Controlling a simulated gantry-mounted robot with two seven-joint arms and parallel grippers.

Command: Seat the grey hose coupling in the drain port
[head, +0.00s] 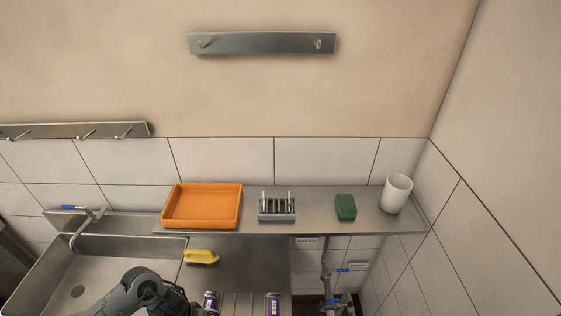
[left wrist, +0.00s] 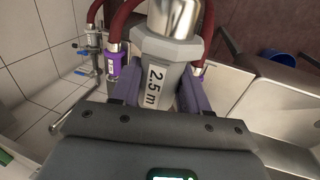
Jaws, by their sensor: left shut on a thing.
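In the left wrist view my left gripper (left wrist: 160,90) has its two purple fingers shut on a grey angular coupling (left wrist: 166,50) marked "2.5 m". The coupling has a shiny metal end at the top of the picture. Dark red hoses run on both sides of it. A purple-banded hose fitting (left wrist: 118,66) is just left of the held coupling. In the head view my left arm enters at the bottom, and its fingers are out of the picture. My right gripper is in neither view. I cannot pick out the drain port for certain.
A pipe with a blue-handled valve (head: 328,270) stands below the shelf (head: 320,207), near small labels. The shelf bears an orange tray (head: 202,222), a rack (head: 277,215), a green sponge (head: 346,206) and a white cup (head: 396,193). A yellow brush (head: 201,257) lies beside the sink (head: 112,252).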

